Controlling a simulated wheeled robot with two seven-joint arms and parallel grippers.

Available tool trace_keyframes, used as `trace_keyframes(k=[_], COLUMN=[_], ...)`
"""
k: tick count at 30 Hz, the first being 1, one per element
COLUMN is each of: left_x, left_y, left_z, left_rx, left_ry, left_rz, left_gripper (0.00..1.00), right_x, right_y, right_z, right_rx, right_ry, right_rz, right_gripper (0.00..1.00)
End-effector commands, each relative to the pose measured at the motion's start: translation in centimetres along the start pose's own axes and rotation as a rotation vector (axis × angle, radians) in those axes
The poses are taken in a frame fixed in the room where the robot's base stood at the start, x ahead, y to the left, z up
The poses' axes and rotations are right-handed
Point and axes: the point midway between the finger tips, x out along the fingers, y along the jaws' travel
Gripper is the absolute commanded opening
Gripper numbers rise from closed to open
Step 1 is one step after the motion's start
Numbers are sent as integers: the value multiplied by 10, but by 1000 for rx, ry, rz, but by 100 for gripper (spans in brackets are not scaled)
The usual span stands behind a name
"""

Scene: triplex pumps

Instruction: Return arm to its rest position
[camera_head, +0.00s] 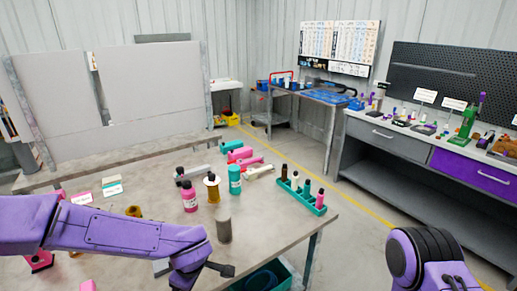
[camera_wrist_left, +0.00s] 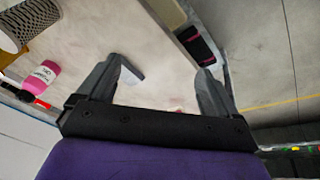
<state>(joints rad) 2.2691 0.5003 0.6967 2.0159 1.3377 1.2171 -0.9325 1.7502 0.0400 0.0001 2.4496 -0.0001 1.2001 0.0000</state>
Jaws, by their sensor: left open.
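My left arm (camera_head: 120,232) comes in from the left in the head view and reaches over the near part of the grey table (camera_head: 120,165). My left gripper (camera_head: 206,276) is low near the table's front edge, close to a dark grey cylinder (camera_head: 224,230). In the left wrist view its two fingers (camera_wrist_left: 163,75) are spread apart with nothing held between them. Part of my right arm (camera_head: 425,258) shows at the lower right of the head view; its gripper is out of view.
Several bottles stand on the table, including a pink one (camera_head: 189,196) and a teal one (camera_head: 234,180). A green rack (camera_head: 300,194) with small bottles stands at the right edge. A green bin (camera_head: 262,277) sits below the front edge. Open floor (camera_head: 365,230) lies to the right.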

Motion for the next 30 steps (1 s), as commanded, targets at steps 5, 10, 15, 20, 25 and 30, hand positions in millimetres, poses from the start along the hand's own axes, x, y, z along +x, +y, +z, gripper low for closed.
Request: trace_keyframes(k=[5,10,15,20,25,30], left_x=[61,152,215,233,235,235], left_y=[-33,-116,-240,-313,-316,-316], left_z=[-12,-4,20,19,18,18], left_rx=[-3,162,480,659,663,663], left_ry=[177,270,163,121,121,121], left_rz=[73,169,135,16,11,11], left_gripper=[93,93,93,93,93,93], right_x=[10,32,54,66,66,66], right_y=[-1,-3,-5,-6,-6,-6], right_z=[4,13,23,27,28,28], right_rx=[0,0,0,0,0,0], right_ry=[-1,-1,-1,-1,-1,-1], right_rz=[0,0,0,0,0,0], right_gripper=[72,72,72,72,72,72])
